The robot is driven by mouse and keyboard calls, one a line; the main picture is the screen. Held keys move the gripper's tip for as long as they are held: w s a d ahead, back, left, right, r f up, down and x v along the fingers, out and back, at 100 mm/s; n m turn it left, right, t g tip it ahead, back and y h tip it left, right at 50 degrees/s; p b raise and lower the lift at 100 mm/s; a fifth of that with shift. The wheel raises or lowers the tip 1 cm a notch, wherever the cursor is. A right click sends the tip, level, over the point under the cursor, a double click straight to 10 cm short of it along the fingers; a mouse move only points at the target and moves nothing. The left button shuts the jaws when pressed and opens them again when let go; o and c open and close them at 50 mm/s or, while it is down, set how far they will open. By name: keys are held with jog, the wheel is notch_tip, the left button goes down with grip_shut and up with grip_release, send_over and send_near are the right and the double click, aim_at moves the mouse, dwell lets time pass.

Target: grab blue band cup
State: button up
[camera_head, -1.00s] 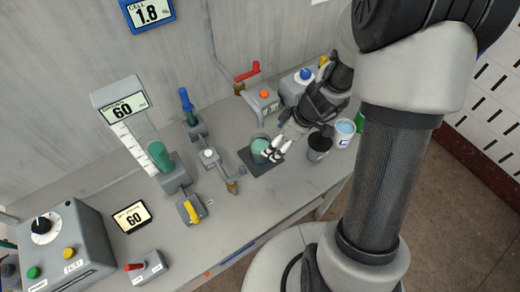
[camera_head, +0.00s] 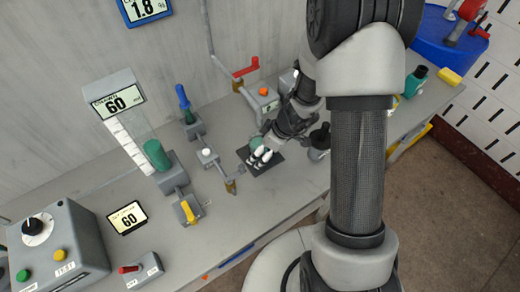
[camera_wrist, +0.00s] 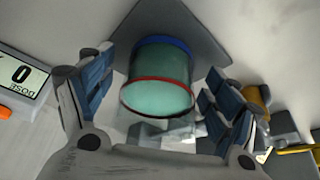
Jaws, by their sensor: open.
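A clear cup of teal liquid (camera_wrist: 158,62) with a blue band at its far end and a red band nearer me stands on a dark square mat (camera_wrist: 205,45). In the head view only part of the cup (camera_head: 257,142) shows, behind my fingers, and the mat (camera_head: 268,166) lies around it. My gripper (camera_wrist: 158,100) is open, with one blue-padded finger on each side of the cup. Whether the pads touch it I cannot tell. In the head view my gripper (camera_head: 261,157) has its white fingertips right at the cup.
A valve with a brass end (camera_head: 231,186) is close left of the mat. A red-handled tap (camera_head: 246,70) and a grey box with an orange button (camera_head: 263,93) stand behind. The front bench strip is mostly clear.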

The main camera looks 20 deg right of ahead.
jog(key=shift+c, duration=0.3)
jog(key=c, duration=1.2)
jog(key=shift+w+r, duration=0.1)
